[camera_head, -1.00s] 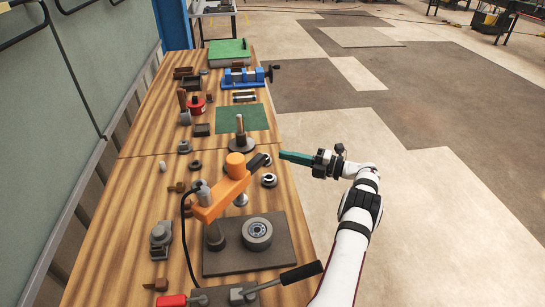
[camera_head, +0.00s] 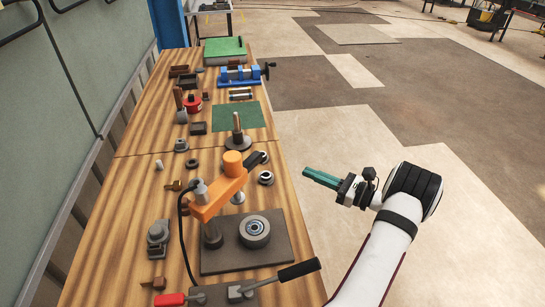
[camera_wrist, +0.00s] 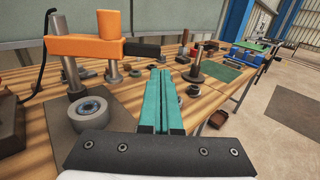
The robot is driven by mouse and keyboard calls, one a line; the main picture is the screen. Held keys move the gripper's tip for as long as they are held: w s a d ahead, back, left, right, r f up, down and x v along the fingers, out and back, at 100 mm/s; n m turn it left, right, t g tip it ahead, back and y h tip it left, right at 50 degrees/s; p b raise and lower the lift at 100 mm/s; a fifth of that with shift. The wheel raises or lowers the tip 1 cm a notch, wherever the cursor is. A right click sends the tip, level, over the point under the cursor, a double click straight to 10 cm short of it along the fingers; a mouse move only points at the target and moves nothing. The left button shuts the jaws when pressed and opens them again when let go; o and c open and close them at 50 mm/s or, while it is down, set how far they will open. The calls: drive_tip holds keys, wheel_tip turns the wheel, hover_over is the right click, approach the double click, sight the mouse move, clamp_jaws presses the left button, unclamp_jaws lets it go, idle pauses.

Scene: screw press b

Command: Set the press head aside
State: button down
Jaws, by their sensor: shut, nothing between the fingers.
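The orange press head (camera_head: 220,195) sits on a grey post over the dark base plate (camera_head: 236,261), and it also shows in the wrist view (camera_wrist: 86,45). A black handle (camera_head: 255,159) sticks out from its right end. My gripper (camera_head: 305,172) is off the table's right edge, to the right of the press head and apart from it. Its green fingers are shut and empty. In the wrist view the fingers (camera_wrist: 161,70) point forward over the table, to the right of the press.
A round bearing (camera_head: 254,230) lies on the base plate. A spindle on a round foot (camera_head: 237,139) stands behind the press. A lever with a black grip (camera_head: 299,270) lies in front. A green mat (camera_head: 238,117) and a blue vise (camera_head: 240,76) are farther back.

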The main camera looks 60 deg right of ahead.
drive_tip(key=w, duration=1.3)
drive_tip(key=shift+a, duration=0.3)
drive_tip(key=w, duration=0.9)
drive_tip(key=shift+a, duration=0.2)
